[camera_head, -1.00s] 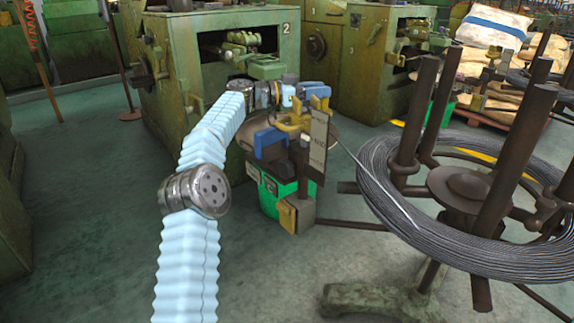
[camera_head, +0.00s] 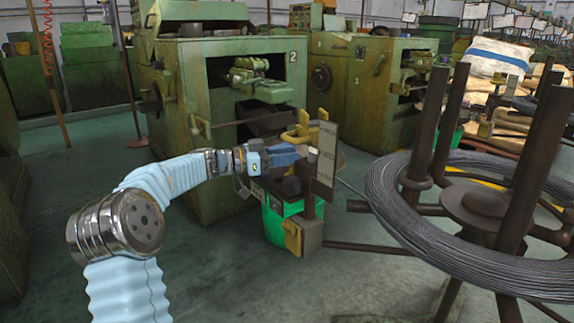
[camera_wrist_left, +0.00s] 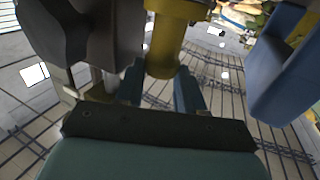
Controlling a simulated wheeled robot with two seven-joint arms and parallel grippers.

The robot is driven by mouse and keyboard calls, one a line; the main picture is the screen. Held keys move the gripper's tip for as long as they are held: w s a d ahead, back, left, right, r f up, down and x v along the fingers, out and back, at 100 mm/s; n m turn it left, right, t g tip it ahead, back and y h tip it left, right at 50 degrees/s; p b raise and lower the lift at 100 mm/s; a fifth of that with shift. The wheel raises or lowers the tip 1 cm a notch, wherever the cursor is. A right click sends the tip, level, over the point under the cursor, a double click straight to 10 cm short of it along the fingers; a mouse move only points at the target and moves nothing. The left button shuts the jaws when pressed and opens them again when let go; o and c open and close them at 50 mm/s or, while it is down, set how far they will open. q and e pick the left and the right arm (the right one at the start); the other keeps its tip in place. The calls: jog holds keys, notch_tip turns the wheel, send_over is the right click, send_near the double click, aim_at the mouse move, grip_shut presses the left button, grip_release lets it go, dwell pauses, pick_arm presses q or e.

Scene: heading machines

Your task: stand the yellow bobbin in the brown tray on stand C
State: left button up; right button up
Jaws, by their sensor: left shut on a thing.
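The yellow bobbin (camera_wrist_left: 163,48) shows in the left wrist view between the two blue fingers of my left gripper (camera_wrist_left: 160,85), which is shut on it. In the head view my left gripper (camera_head: 262,158) is at the left side of a cluttered stand, beside a blue part (camera_head: 287,154). I cannot pick out the bobbin there. I cannot read a letter C on the stand. My right gripper is not in view.
Yellow fittings (camera_head: 301,137) stand by the sign plate. A green bin (camera_head: 279,217) is below the stand. A large wire coil (camera_head: 415,225) with brown posts fills the right. Green machine 2 (camera_head: 185,95) stands behind my left arm. Open floor lies at the lower middle.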

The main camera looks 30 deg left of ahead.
pick_arm(q)
jog(key=shift+f+b, duration=0.3)
jog(key=shift+f, duration=0.85)
jog(key=o, duration=0.8)
jog(key=shift+s+a+r+p, duration=0.1)
jog(key=shift+a+r+p, duration=0.1)
jog(key=shift+p, duration=0.15)
jog(key=v, duration=1.1)
jog(key=shift+s+a, duration=0.1)
jog(key=shift+s, duration=0.15)
